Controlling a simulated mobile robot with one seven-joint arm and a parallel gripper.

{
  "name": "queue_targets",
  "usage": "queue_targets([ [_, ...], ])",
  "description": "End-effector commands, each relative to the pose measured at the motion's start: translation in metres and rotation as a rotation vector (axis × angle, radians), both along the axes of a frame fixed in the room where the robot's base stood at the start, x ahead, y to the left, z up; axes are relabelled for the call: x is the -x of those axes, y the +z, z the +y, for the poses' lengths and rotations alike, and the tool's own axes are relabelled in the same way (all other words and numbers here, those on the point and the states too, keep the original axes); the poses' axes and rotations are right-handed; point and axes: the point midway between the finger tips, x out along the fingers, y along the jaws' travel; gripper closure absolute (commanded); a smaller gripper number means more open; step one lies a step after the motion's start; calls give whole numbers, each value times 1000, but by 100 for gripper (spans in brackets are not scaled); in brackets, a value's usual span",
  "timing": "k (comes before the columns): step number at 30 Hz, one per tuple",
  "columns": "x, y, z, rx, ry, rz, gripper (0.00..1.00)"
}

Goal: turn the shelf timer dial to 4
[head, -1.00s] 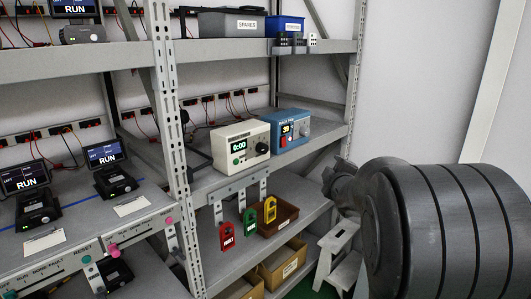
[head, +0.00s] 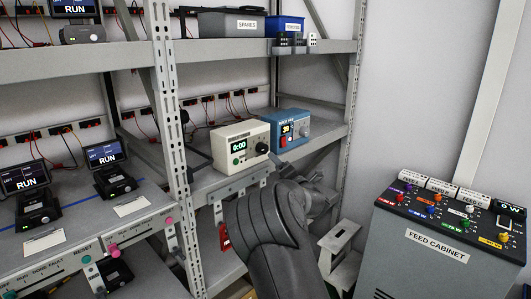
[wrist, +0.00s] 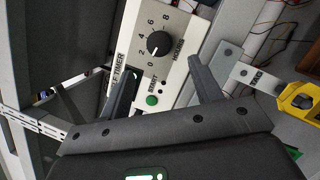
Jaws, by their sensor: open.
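The shelf timer (head: 236,158) is a cream box on the middle shelf, its display reading 0:00. Its black dial (wrist: 158,43) shows in the wrist view inside a printed scale with 0, 2, 4, 6 and 8; its white mark appears to point toward the low end, near 0. The dial also shows in the head view (head: 262,148). A green start button (wrist: 151,100) is beside it. My gripper (wrist: 160,75) is open and empty in front of the timer's face, its fingers spread to either side below the dial, apart from it.
A blue box (head: 291,143) with a display, red button and knob stands just right of the timer. Below the shelf a red padlock tag (head: 224,237) hangs; a yellow one (wrist: 298,100) is near my right finger. The feed cabinet (head: 440,252) stands at right.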

Motion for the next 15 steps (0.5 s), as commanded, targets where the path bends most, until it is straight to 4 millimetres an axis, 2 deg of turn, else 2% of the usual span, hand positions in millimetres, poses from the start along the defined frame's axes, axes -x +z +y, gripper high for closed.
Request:
queue_targets([
  [9, -48, 12, 28, 0, 0, 0, 41],
  [15, -66, 16, 37, -1, -2, 1, 41],
])
